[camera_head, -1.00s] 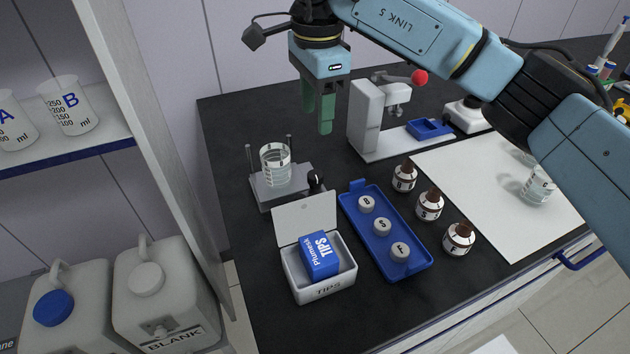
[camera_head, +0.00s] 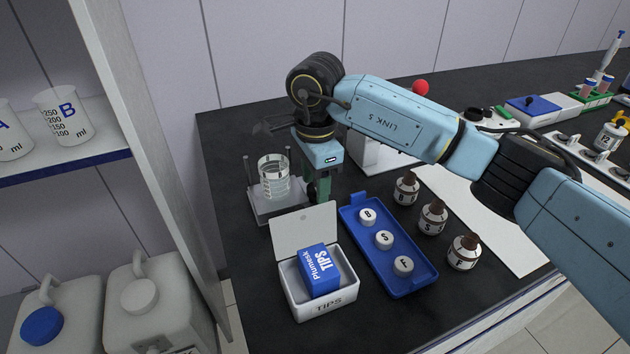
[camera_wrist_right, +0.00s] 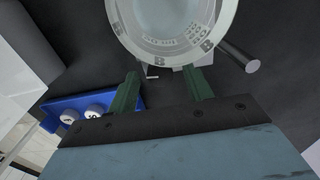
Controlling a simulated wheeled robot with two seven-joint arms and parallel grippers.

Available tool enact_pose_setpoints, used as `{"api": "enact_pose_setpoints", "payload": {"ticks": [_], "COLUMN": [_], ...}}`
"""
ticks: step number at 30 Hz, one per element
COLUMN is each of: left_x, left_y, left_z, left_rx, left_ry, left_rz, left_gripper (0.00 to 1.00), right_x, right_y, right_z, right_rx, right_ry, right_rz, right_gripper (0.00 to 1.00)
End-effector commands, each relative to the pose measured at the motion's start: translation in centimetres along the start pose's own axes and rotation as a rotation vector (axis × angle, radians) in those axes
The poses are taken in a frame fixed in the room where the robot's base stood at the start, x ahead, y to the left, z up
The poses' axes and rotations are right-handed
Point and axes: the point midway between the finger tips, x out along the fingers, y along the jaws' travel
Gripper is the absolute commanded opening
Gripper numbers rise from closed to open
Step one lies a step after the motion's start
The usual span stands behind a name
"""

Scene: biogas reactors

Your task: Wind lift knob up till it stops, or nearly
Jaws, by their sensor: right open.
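The beaker (camera_head: 273,178), clear with markings, stands on the small grey lift stand (camera_head: 262,206) at the left of the bench. Its rounded glass fills the top of the right wrist view (camera_wrist_right: 180,22). My right gripper (camera_head: 318,192), with green fingers, points down at the right side of the stand. The black lift knob is hidden behind it in the head view. In the wrist view the fingers (camera_wrist_right: 161,82) are apart, with a small pale mark on dark between their tips. I cannot tell whether they touch the knob. My left gripper is not in view.
The open white tips box (camera_head: 322,307) stands just in front of the stand. A blue tray (camera_head: 405,285) with several round caps lies to its right, beside brown bottles (camera_head: 432,218). A white device (camera_head: 375,155) stands behind my arm. A shelf unit is at the left.

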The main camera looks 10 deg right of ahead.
Motion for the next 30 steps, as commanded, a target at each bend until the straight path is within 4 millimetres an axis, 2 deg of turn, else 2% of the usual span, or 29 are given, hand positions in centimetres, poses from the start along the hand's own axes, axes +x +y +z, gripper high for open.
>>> {"api": "enact_pose_setpoints", "payload": {"ticks": [6, 16, 23, 30], "left_x": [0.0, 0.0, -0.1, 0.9], "left_y": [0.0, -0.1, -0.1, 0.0], "left_z": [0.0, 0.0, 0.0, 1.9], "left_rx": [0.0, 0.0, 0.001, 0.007], "left_ry": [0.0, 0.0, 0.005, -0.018], "left_rz": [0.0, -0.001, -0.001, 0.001], "left_gripper": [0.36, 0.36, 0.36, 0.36], "right_x": [0.0, 0.0, -0.1, -0.1], "right_y": [0.0, 0.0, 0.0, 0.0], "right_z": [0.0, 0.0, 0.0, 0.0], "right_rx": [0.0, 0.0, 0.075, 0.249], "right_ry": [0.0, 0.0, 0.003, 0.006], "right_rz": [0.0, 0.0, 0.001, 0.001], "right_gripper": [0.5, 0.07, 0.06, 0.06]}}
